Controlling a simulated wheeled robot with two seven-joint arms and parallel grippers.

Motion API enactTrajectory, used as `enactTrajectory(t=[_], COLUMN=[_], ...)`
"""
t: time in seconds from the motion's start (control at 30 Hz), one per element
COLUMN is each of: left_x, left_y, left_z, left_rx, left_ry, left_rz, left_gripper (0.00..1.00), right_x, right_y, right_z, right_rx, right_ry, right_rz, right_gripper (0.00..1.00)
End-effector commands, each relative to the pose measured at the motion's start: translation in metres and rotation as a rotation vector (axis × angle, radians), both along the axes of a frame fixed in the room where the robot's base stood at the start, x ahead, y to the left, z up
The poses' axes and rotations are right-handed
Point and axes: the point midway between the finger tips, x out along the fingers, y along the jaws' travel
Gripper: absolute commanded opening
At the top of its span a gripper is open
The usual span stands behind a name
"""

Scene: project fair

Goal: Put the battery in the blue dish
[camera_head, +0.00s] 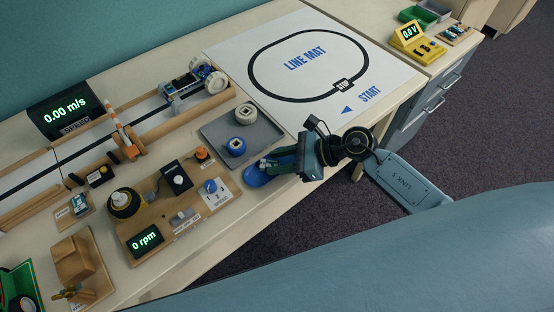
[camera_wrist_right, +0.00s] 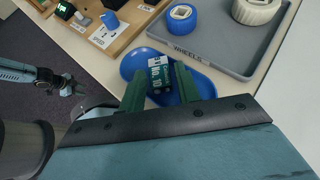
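The blue dish (camera_head: 256,178) lies on the bench in front of the grey wheel tray; in the right wrist view the dish (camera_wrist_right: 133,66) spreads out on both sides of my fingers. The battery (camera_wrist_right: 158,64), small with a white label and dark green parts, sits between the fingers of my right gripper (camera_wrist_right: 160,86), which look closed against its sides. In the head view my right gripper (camera_head: 272,163) is over the dish. Whether the battery touches the dish is unclear. My left gripper (camera_wrist_right: 76,88) shows small at the left of the wrist view; its fingers are too small to judge.
The grey tray (camera_head: 216,129) with a blue and a white wheel is just behind the dish. A wooden motor board (camera_head: 165,226) with knob and switches stands to the left. The line mat (camera_head: 300,85) lies flat at the back right.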

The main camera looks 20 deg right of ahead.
Motion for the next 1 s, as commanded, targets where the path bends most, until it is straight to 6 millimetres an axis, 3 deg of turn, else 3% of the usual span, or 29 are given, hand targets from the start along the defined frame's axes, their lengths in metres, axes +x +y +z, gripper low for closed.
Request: enactTrajectory(t=[0.5, 1.0], left_x=[-0.014, -0.006], left_y=[-0.009, -0.012], left_z=[0.007, 0.007], left_rx=[-0.012, -0.016], left_ry=[0.016, 0.005], left_rz=[0.003, 0.006], left_gripper=[0.36, 0.36], right_x=[-0.037, -0.042], right_y=[-0.079, -0.090], right_z=[0.047, 0.055], right_rx=[-0.002, 0.002], right_ry=[0.002, 0.002], right_rz=[0.000, -0.001], right_gripper=[0.33, 0.33])
